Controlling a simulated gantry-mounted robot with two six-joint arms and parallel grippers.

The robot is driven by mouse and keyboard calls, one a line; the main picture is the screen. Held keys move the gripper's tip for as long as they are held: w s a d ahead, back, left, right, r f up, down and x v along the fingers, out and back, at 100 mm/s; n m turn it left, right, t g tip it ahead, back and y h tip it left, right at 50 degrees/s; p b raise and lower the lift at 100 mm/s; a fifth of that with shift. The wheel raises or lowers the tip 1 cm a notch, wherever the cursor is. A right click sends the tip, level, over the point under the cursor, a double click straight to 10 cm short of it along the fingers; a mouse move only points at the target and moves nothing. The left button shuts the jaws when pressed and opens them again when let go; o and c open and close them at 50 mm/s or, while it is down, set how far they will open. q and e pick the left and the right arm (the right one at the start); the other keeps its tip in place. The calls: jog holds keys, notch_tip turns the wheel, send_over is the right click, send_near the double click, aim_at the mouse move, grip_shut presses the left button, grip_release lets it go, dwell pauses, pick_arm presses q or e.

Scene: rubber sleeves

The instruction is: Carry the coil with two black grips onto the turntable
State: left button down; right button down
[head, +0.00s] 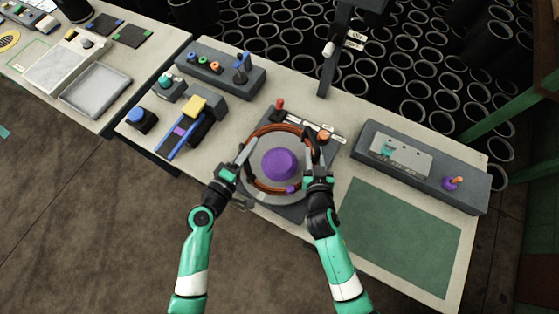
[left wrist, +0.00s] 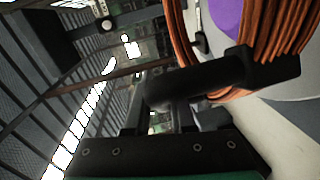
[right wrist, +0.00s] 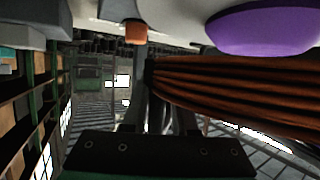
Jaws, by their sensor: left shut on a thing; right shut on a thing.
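The copper-coloured coil (head: 270,129) is a ring around the purple hub (head: 280,163) of the grey turntable, whose base plate (head: 300,213) shows below it. My left gripper (head: 244,153) is shut on the coil's left black grip, which shows well in the left wrist view (left wrist: 205,85). My right gripper (head: 314,152) is shut at the right black grip, mostly hidden by the fingers. The coil's copper strands (right wrist: 240,95) fill the right side of the right wrist view. Whether the coil rests on the turntable or hangs just above it, I cannot tell.
A red knob (head: 280,104) and an orange knob (head: 323,136) stand behind the turntable. A grey box (head: 420,165) is at the right, with a bare green mat (head: 400,235) in front. A yellow-topped block (head: 195,106) is at the left.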

pick_arm(q)
jog(key=shift+w, duration=0.15)
pick_arm(e)
jog(key=shift+w+d+f, duration=0.1)
